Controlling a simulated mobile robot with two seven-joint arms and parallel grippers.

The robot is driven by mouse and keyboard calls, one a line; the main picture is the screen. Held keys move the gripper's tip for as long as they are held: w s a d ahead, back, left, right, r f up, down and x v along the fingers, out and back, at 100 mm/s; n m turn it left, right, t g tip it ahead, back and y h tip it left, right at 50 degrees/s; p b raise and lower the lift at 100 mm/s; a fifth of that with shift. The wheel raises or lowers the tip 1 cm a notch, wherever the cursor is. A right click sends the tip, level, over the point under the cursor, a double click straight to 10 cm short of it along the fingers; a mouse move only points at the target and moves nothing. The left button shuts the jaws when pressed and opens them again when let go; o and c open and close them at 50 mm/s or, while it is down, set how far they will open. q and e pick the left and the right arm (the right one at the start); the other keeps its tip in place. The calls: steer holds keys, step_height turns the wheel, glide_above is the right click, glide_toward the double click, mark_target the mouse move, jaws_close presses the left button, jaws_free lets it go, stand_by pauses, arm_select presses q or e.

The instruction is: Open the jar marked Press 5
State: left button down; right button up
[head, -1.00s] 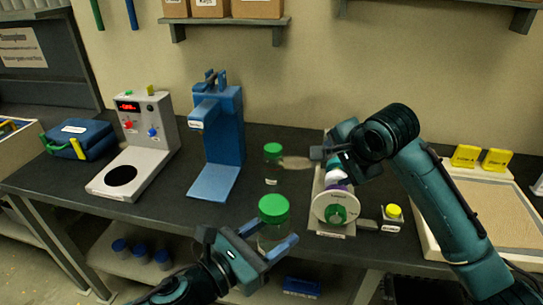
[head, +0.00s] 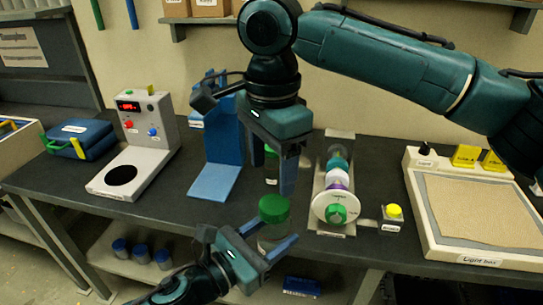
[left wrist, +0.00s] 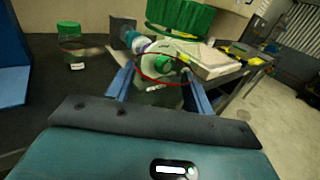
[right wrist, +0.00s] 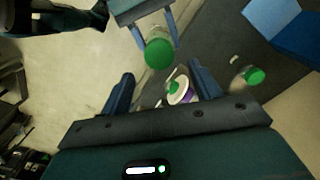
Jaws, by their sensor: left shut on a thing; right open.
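A clear jar with a green lid (head: 274,208) is held at the table's front edge. My left gripper (head: 268,245) is shut on its body; the lid also shows in the left wrist view (left wrist: 180,18) and right wrist view (right wrist: 158,53). The lid is on and the jar looks roughly upright. My right gripper (head: 280,170) points down, open and empty, above and behind that lid, not touching it. A second green-lidded jar (left wrist: 70,48) stands on the table, partly hidden behind my right gripper in the head view. I cannot read the jars' labels.
The screw expeller (head: 337,205) stands right of the jars, beside a yellow-button box (head: 393,215) and a light box (head: 480,258). A blue press stand (head: 215,165) and a grey device (head: 150,140) are at left. A lower shelf holds blue-lidded jars (head: 141,252).

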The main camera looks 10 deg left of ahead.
mark_target(272, 204)
step_height(272, 204, down, 7)
stand_by(0.3)
